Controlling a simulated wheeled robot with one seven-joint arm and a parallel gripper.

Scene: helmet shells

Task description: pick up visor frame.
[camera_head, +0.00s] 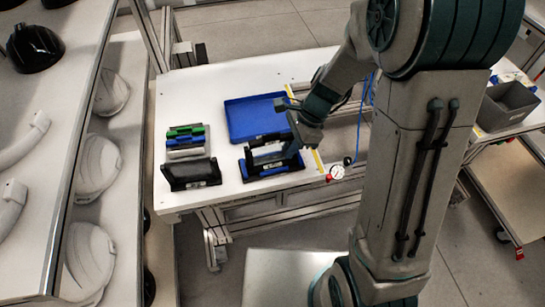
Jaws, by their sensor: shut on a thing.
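My gripper (288,151) is over the front of the white table, at the right end of a dark visor frame (265,158). It is shut on the frame. The frame is right above or against a black and blue holder (257,172); I cannot tell whether the two touch. The wrist hides part of the frame's right end, and the fingertips are small and hard to make out.
A similar black piece (190,175) stands to the left on the white table (225,75). Green, blue and grey pieces (185,141) lie behind it. An empty blue tray (255,118) lies behind my gripper. A round dial (337,172) is at the table's front right edge. Shelves with white helmet shells (97,165) stand left.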

